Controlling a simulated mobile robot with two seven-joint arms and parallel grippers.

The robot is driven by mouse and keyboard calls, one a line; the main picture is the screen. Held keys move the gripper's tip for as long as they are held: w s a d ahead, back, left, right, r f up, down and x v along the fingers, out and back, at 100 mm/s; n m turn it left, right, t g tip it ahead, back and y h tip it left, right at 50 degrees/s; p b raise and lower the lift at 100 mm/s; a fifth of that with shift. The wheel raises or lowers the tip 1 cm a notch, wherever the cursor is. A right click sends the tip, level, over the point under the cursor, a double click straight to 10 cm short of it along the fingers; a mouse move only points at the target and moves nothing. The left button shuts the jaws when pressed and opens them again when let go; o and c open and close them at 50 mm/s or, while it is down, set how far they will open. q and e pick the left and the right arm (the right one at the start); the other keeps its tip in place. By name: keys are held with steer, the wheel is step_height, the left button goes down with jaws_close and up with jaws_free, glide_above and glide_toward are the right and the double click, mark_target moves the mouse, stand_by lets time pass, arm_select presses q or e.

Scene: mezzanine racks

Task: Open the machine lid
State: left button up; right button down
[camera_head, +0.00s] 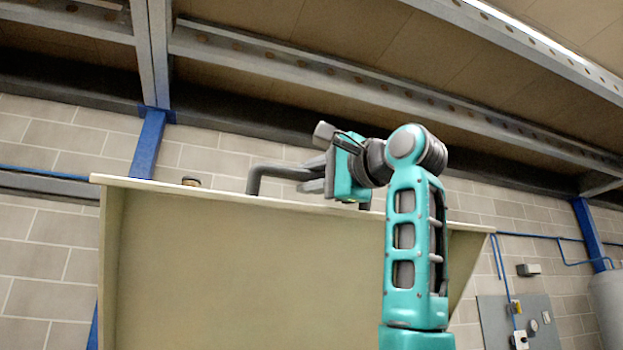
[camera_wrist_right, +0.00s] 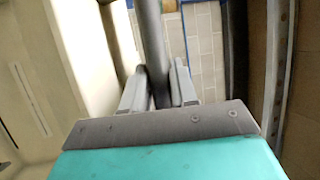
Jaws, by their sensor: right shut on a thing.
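The machine lid (camera_head: 250,270) is a large beige panel with side flanges. It stands raised in front of me in the head view and fills much of the lower middle. A dark grey bar handle (camera_head: 262,172) projects above its top edge. My right gripper (camera_head: 314,174) is at this handle, with its fingers shut on the bar. In the right wrist view, the handle (camera_wrist_right: 152,35) runs down between the two fingers of the right gripper (camera_wrist_right: 157,88). My arm hides part of the lid's right side. My left gripper is not in view.
Steel beams (camera_head: 330,75) of the mezzanine cross overhead. A block wall (camera_head: 45,245) with blue posts (camera_head: 148,148) stands behind the lid. A grey control panel (camera_head: 535,318) is on the wall at lower right. The space left of the lid looks clear.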

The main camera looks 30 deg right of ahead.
steer(key=s+a+f+t+b, duration=0.1)
steer(key=s+f+b, duration=0.3)
steer(key=f+b, duration=0.1)
steer(key=shift+s+n+y+b, duration=0.3)
steer(key=shift+n+b, duration=0.1)
steer(key=shift+b, duration=0.4)
steer(key=c, duration=1)
jaws_free()
steer(key=shift+o, duration=0.2)
